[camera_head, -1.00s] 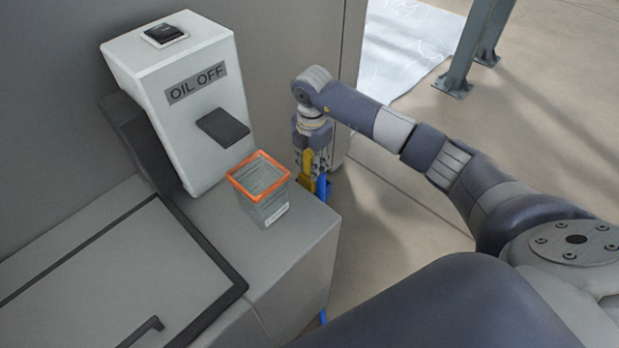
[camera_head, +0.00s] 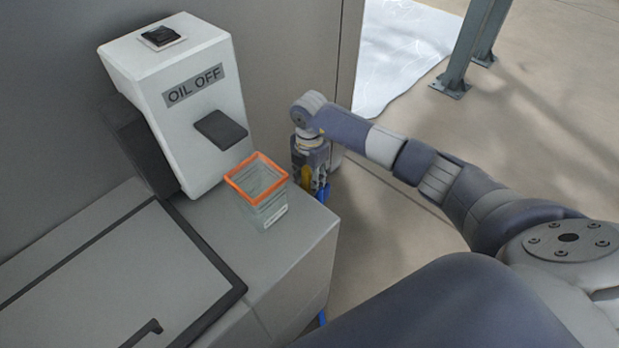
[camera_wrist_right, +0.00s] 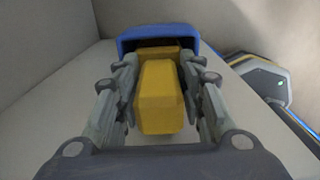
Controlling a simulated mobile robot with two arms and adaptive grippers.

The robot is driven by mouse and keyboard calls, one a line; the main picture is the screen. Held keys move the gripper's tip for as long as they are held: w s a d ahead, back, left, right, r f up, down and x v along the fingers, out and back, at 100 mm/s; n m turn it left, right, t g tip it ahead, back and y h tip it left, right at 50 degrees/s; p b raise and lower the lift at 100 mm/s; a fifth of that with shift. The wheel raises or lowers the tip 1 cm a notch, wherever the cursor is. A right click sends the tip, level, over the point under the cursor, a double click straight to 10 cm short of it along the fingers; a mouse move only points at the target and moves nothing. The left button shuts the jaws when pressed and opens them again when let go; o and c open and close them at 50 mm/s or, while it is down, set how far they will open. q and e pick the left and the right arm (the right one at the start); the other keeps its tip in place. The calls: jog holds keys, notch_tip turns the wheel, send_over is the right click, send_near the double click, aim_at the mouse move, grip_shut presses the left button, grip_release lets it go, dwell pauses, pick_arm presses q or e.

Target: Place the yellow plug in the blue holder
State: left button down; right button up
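The yellow plug (camera_wrist_right: 160,95) is between the fingers of my right gripper (camera_wrist_right: 160,88) in the right wrist view, and the fingers look closed on its sides. The blue holder (camera_wrist_right: 157,32) lies just beyond it, with a yellow part showing inside its opening. I cannot tell how deep the plug sits in the holder. In the head view my right gripper (camera_head: 312,180) points down beside the grey cabinet, with a little of the plug (camera_head: 307,175) and a blue part (camera_head: 322,192) showing. My left gripper is not in view.
The grey cabinet (camera_head: 285,255) stands left of my right gripper. A clear bin with an orange rim (camera_head: 262,213) sits on its corner. A white box marked OIL OFF (camera_head: 160,65) stands behind. Open floor (camera_head: 385,250) lies to the right.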

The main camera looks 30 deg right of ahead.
jog(key=shift+r, duration=0.25)
notch_tip(320, 180, up, 12)
jog(key=shift+f+b, duration=0.1)
jog(key=shift+b, duration=0.3)
dwell(0.4)
